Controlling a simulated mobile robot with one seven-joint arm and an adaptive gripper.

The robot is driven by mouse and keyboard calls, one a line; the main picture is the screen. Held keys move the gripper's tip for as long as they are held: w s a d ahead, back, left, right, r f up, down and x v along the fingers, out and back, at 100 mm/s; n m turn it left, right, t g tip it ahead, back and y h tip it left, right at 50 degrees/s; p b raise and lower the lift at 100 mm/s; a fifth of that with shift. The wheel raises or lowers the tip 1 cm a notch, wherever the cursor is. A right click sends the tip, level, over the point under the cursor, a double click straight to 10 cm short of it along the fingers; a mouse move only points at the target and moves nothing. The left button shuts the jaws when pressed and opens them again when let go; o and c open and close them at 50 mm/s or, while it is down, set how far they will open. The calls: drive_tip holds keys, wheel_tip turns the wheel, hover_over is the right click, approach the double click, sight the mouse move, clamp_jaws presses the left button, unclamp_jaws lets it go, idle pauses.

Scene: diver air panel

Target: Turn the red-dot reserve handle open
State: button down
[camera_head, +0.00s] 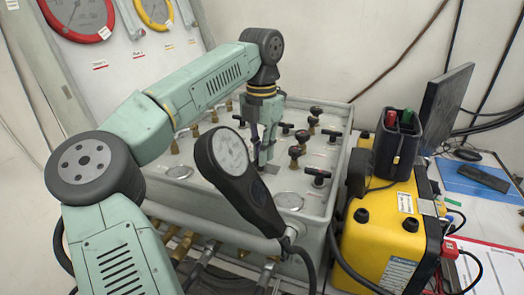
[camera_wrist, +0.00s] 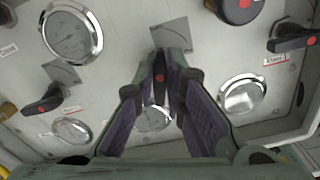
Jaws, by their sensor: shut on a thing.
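In the wrist view a black lever handle with a red dot (camera_wrist: 160,78) lies between the fingers of my gripper (camera_wrist: 161,92). The gripper is shut on it. The handle runs roughly up and down the picture, and its lower part is partly hidden by the fingers. In the head view my gripper (camera_head: 265,150) points down at the grey panel (camera_head: 178,205). The held handle cannot be made out there.
Round gauges (camera_wrist: 72,32) and (camera_wrist: 243,94) sit flush in the panel beside my fingers. In the head view a black handheld gauge (camera_head: 238,178) stands in front of the gripper. A yellow case (camera_head: 385,225) is right of the panel. Several knobs (camera_head: 302,137) stand close by.

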drive_tip(key=shift+n, duration=1.2)
drive_tip(key=c, duration=1.7)
unclamp_jaws()
drive_tip(key=shift+o, duration=0.2)
drive_tip(key=shift+r, duration=3.75)
